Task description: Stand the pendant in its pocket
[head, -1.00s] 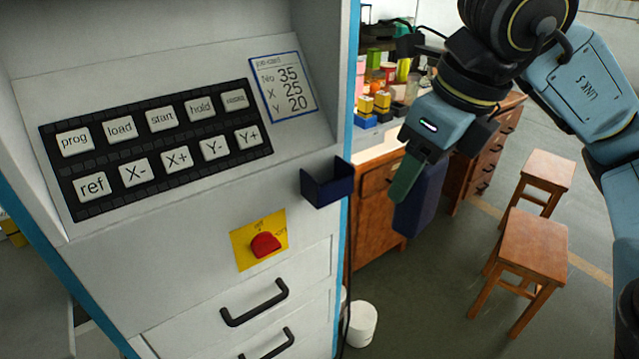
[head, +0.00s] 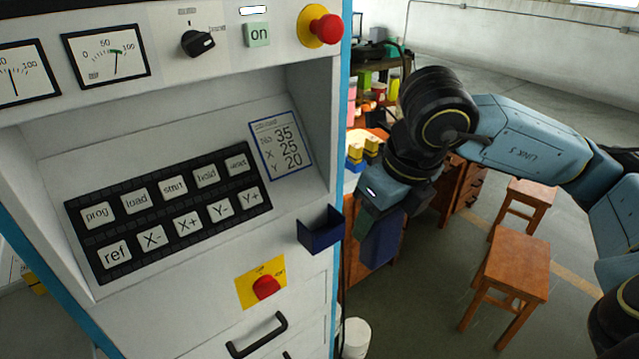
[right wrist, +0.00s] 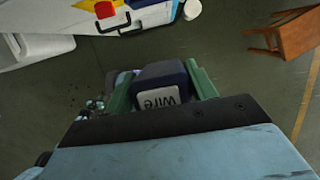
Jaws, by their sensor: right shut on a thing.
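The pendant (head: 382,240) is a dark blue block held by my right gripper (head: 376,212), whose green fingers are shut on it. It hangs in the air, roughly upright, just right of the pocket in the head view. The pocket (head: 321,238) is a small dark blue open-topped holder on the right side of the machine front. The pendant appears apart from it. In the right wrist view, the pendant's end (right wrist: 160,92) shows a pale label reading "wire" between the green fingers. The pocket cannot be made out there. My left gripper is not in view.
The machine cabinet has a button panel (head: 165,215), a red switch on a yellow plate (head: 264,286) and black drawer handles (head: 258,336). A cluttered workbench stands behind my right gripper. Two wooden stools (head: 508,265) and a white bin (head: 355,337) stand on the floor.

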